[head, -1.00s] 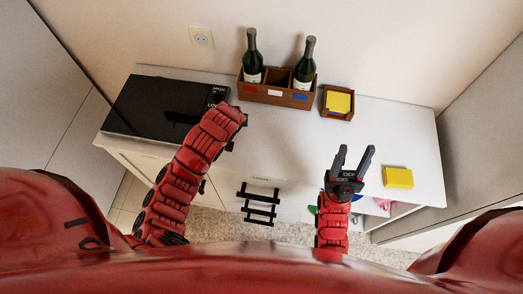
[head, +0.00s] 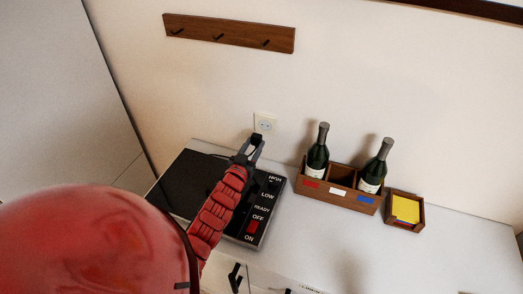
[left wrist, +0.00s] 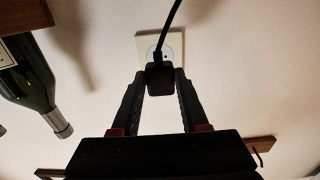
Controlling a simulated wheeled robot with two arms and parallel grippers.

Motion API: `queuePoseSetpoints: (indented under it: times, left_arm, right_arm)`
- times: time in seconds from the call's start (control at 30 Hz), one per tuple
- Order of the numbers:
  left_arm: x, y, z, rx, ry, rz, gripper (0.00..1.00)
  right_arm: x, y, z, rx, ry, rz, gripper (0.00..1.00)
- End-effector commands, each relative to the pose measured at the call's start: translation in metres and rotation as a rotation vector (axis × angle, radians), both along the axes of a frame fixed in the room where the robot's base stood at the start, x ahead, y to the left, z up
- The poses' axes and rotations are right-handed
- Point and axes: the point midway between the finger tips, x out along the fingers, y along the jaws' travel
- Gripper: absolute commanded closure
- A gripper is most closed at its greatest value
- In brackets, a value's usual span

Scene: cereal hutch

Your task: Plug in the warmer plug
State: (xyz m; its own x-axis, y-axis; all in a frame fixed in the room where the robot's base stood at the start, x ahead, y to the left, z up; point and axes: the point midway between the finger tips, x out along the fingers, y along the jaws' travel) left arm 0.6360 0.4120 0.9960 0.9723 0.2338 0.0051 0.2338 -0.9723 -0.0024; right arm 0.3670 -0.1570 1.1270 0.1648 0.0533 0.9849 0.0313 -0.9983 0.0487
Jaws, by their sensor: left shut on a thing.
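My left gripper (head: 251,147) is shut on the black plug (left wrist: 159,80), which sits between its fingertips in the left wrist view. The cord runs up from the plug across the outlet. The pale wall outlet (head: 265,124) is just beyond the fingertips; it also shows in the left wrist view (left wrist: 174,43), partly covered by plug and cord. I cannot tell whether the plug touches the outlet. The warmer (head: 186,178), a black slab with a control strip and red switch, lies on the counter beneath my left arm. My right gripper is out of view.
A wooden box (head: 339,193) with two dark bottles (head: 317,154) stands right of the warmer. Beside it is a small wooden tray (head: 392,217) with yellow notes. A wooden hook rack (head: 229,33) hangs above the outlet. The white counter (head: 455,252) is clear at right.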

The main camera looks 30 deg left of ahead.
Motion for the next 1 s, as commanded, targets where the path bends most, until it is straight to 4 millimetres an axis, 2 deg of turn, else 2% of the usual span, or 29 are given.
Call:
queuePoseSetpoints:
  times: [0.27,0.8,1.0]
  left_arm:
    - [0.004,0.0,-0.001,-0.001,0.003,-0.001,1.0]
    - [0.048,0.01,-0.002,-0.001,0.004,-0.002,1.0]
    - [0.056,0.012,-0.001,-0.003,0.003,-0.001,1.0]
  right_arm:
    - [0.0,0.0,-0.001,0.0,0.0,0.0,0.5]
    - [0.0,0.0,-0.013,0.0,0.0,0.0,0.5]
    - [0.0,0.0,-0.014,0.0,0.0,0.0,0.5]
